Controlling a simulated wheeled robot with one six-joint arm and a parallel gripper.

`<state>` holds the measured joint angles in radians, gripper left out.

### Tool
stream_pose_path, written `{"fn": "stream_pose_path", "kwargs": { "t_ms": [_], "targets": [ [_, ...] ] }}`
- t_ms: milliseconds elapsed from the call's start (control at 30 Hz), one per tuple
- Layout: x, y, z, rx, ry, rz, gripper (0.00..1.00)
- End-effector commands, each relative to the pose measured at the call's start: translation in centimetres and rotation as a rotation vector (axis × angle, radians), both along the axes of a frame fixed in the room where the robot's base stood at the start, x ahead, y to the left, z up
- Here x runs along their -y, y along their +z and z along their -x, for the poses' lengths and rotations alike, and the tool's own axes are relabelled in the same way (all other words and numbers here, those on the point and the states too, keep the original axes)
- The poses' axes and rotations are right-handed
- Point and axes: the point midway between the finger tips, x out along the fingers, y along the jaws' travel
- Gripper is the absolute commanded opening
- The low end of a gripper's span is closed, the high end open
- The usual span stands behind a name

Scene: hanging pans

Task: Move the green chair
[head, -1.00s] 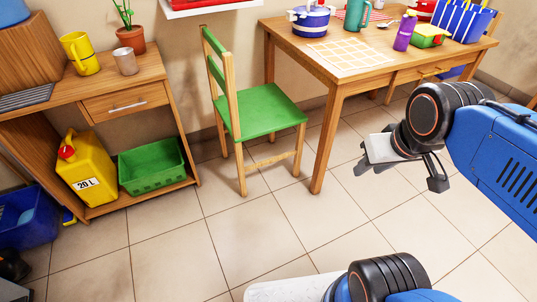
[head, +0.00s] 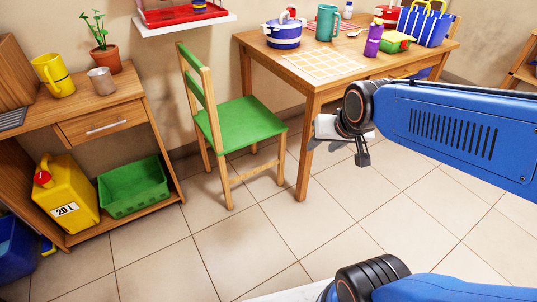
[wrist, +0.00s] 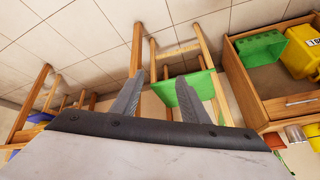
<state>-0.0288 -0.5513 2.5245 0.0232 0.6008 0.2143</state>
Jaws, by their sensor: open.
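The green chair (head: 240,125) has a green seat, a green-slatted back and light wood legs. It stands upright on the tiles between the wooden desk and the wooden table. My gripper (head: 322,145) is open and empty, in the air to the right of the chair, in front of the table's near leg. In the wrist view the two fingers (wrist: 160,73) are spread apart. The chair shows upside down there, its green seat (wrist: 190,96) partly hidden behind the right finger. The gripper appears apart from the chair.
The table (head: 300,85) bears a blue pot (head: 283,36), a purple bottle (head: 373,40) and other items. The desk (head: 135,92) stands left, with a yellow canister (head: 65,198) and green crate (head: 133,188) on its lower shelf. The tiled floor (head: 240,240) in front is clear.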

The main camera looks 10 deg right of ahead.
Motion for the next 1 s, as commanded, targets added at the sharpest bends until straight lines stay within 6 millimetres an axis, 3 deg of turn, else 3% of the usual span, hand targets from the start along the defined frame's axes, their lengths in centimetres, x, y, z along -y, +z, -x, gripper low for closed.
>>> {"fn": "stream_pose_path", "kwargs": {
  "t_ms": [200, 500, 800, 1000],
  "targets": [
    [-1.0, -1.9, -7.6, 0.092, -0.114, -0.099, 0.41],
    [-2.4, -5.3, -16.8, 0.224, -0.266, -0.251, 0.41],
    [-3.7, -9.5, -24.4, 0.353, -0.408, -0.419, 0.41],
    [-4.5, -12.8, -28.3, 0.435, -0.489, -0.536, 0.41]
  ]
}}
